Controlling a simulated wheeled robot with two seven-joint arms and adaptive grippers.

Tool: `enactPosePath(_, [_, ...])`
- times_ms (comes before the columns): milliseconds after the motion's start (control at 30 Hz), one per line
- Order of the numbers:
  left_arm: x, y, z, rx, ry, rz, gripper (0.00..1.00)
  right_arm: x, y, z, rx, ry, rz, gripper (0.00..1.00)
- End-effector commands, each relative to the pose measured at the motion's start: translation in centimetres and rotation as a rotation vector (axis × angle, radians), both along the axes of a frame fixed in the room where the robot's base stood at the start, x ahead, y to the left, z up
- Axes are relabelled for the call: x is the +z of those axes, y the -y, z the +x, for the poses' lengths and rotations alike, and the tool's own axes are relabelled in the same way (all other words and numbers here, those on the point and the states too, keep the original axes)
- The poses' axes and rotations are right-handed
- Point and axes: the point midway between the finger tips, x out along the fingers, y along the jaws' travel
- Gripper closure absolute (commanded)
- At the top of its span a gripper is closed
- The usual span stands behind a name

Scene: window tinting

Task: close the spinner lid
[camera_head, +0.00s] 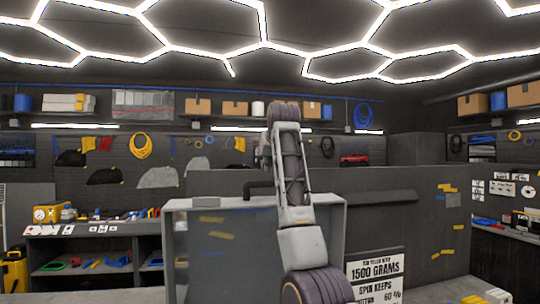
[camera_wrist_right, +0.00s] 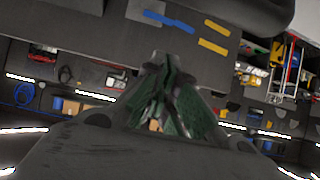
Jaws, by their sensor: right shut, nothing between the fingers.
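A pale grey box-like frame (camera_head: 330,206) with a darker, glassy inner panel (camera_head: 222,248) stands in the middle of the head view. A sign (camera_head: 375,275) beside it reads "1500 grams" and "spin keeps". I cannot pick out the spinner or its lid for certain; my raised right arm covers part of this area. My right gripper (camera_wrist_right: 170,62) shows in the right wrist view with its green-padded fingers together and nothing between them. It is apart from any lid that I can see. My left gripper is not in view.
A workbench (camera_head: 90,229) with tools and a yellow device (camera_head: 45,216) stands at the left. Dark partition walls (camera_head: 405,225) with yellow strips stand behind and to the right. Shelves with cardboard boxes (camera_head: 198,107) run along the back wall.

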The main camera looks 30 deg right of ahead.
Motion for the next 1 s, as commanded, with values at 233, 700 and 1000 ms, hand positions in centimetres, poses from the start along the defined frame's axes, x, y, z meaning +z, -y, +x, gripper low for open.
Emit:
enactPosePath(233, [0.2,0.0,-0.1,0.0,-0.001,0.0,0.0,-0.9,-0.1,-0.3,0.001,0.0,-0.001,1.0])
enactPosePath(700, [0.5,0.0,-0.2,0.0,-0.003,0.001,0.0,-2.3,-0.6,-2.3,0.001,0.001,-0.001,1.0])
enactPosePath(1000, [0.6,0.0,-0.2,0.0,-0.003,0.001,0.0,-2.7,-0.7,-2.7,0.001,0.0,-0.001,1.0])
